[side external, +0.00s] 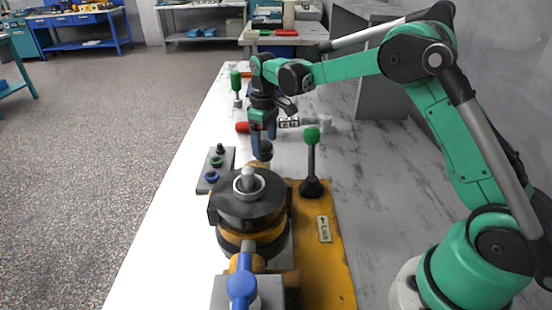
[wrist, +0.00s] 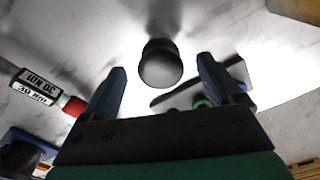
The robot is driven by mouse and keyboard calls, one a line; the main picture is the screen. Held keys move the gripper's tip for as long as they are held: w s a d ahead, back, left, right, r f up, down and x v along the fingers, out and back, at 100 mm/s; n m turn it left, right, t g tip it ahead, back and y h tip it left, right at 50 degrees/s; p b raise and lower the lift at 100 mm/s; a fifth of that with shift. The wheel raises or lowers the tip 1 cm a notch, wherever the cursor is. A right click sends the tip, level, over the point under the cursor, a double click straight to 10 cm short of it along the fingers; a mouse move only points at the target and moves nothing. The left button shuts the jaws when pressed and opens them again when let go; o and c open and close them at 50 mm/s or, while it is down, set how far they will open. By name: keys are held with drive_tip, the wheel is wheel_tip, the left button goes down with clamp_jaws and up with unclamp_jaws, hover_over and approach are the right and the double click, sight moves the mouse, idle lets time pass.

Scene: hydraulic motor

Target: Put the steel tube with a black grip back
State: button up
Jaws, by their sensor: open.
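A dark, round-ended black grip (side external: 265,151) shows just below my gripper in the side view, behind the motor. In the wrist view the black grip (wrist: 160,64) lies between and just beyond my two blue fingertips, with a gap on each side. I take it for the tube's grip; no steel part of it is clearly visible. My gripper (side external: 264,146) points down over the table, open, with its fingers apart. In the wrist view my gripper (wrist: 162,75) holds nothing.
The motor (side external: 248,210) stands in front on a yellow plate (side external: 335,275) with a green-knobbed lever (side external: 311,150). A button panel (side external: 216,170) is left. A red-ended tool (side external: 242,127) lies behind my gripper; a green-handled tool (side external: 236,82) stands farther back.

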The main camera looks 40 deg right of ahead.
sight(265, 144)
wheel_tip(265, 144, up, 7)
drive_tip(key=shift+r, duration=0.15)
drive_tip(key=shift+s+a+r, duration=0.1)
drive_tip(key=shift+s+r, duration=0.05)
drive_tip(key=shift+r, duration=0.2)
drive_tip(key=s+a+r+m+t, duration=0.2)
drive_tip(key=s+a+r+t, duration=0.15)
drive_tip(key=s, duration=0.45)
drive_tip(key=s+a+f+m+t, duration=0.1)
drive_tip(key=s+a+f+t, duration=0.1)
drive_tip(key=s, duration=0.7)
wheel_tip(265, 144, down, 2)
drive_tip(key=shift+m+t, duration=0.4)
drive_tip(key=shift+t, duration=0.45)
